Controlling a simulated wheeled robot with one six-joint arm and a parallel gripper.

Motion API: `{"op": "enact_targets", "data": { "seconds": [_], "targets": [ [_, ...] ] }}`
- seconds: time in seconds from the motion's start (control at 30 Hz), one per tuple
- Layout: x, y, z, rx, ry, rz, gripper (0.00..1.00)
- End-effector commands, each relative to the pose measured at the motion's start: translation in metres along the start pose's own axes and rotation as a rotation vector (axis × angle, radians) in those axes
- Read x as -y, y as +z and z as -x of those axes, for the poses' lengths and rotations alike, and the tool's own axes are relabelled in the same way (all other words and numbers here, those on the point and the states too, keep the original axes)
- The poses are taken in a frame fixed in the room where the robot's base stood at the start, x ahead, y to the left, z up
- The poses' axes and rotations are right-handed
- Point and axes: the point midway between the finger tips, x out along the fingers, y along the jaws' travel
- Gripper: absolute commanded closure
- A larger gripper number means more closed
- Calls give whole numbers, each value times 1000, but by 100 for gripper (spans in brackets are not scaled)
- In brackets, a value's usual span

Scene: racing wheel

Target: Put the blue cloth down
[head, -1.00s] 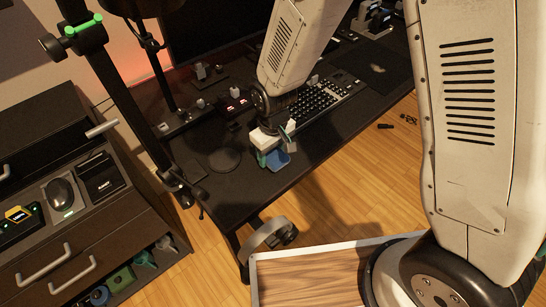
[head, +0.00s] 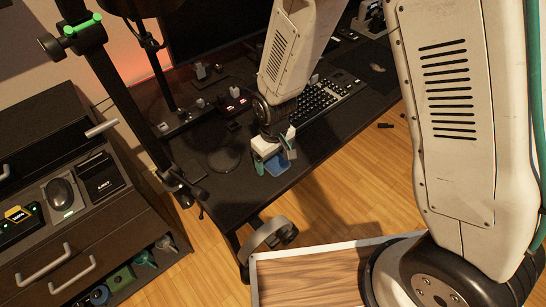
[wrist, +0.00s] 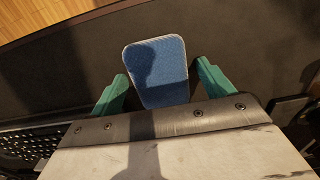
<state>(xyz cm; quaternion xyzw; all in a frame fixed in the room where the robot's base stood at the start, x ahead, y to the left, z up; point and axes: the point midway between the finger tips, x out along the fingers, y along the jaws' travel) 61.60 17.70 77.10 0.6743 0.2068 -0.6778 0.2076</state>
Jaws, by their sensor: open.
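The blue cloth (head: 278,164) is a small rounded rectangle with a pale edge. It lies on the black desk (head: 240,194) near the front edge. In the wrist view the cloth (wrist: 160,72) lies flat between the two green fingers of my gripper (wrist: 159,86), with a gap on each side. A shadow falls across part of it, and its near end is hidden behind the gripper body. In the head view my gripper (head: 273,160) is low over the desk, with its fingers apart on either side of the cloth.
A keyboard (head: 333,100) is behind and right of my gripper. A round dark pad (head: 224,159) lies to its left. Headphones (head: 268,234) hang at the desk's front edge. A drawer cabinet (head: 60,235) stands at left. Wooden floor shows beyond the desk edge.

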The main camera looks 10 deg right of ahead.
Motion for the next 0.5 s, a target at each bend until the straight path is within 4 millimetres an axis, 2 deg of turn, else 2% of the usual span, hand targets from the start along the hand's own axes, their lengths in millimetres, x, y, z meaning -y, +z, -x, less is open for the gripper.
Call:
{"op": "enact_targets", "data": {
  "seconds": [0.17, 0.5],
  "targets": [
    [0, -2, 27, -7, 1, 0, 20],
    [0, -1, 98, -7, 1, -1, 20]
  ]
}}
